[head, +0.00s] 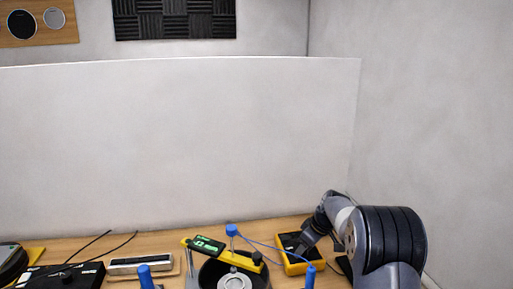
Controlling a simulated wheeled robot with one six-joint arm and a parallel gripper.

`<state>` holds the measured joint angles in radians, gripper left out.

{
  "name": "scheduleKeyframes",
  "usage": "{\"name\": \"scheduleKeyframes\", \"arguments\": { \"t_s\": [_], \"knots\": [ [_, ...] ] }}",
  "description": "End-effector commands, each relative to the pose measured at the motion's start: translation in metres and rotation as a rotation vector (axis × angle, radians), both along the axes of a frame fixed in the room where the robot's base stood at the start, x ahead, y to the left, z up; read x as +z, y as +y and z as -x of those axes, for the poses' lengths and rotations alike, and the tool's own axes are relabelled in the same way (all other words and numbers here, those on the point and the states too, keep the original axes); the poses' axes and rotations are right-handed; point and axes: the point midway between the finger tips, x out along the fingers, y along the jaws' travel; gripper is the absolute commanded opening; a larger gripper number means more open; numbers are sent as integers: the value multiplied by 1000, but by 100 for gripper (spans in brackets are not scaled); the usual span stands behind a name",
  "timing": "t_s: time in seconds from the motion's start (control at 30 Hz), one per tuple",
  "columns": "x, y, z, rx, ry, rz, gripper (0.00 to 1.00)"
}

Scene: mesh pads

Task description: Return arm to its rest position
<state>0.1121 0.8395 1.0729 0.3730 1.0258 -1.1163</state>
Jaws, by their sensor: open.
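My arm (390,240) comes in from the lower right and bends over toward the workbench. My gripper (304,246) is at its end, pointing down at a yellow-framed device with a dark face (297,268). The gripper is open, small and dark in the picture. It overlaps the device's dark face, and I cannot tell whether it touches it. I see nothing held in it.
The wooden bench (190,240) holds a round dark bowl-like fixture (207,272) with blue-topped posts, a yellow tool with a green display (207,244), a black box (65,276) and a pale bar (140,264). A white panel (180,140) stands behind.

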Motion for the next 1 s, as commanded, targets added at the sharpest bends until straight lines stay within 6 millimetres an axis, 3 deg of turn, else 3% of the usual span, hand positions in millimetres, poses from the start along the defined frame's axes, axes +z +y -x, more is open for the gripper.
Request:
{"name": "scheduleKeyframes", "arguments": {
  "t_s": [1.0],
  "knots": [
    [3, 4, 2, -653, 1, -1, 52]
  ]
}}
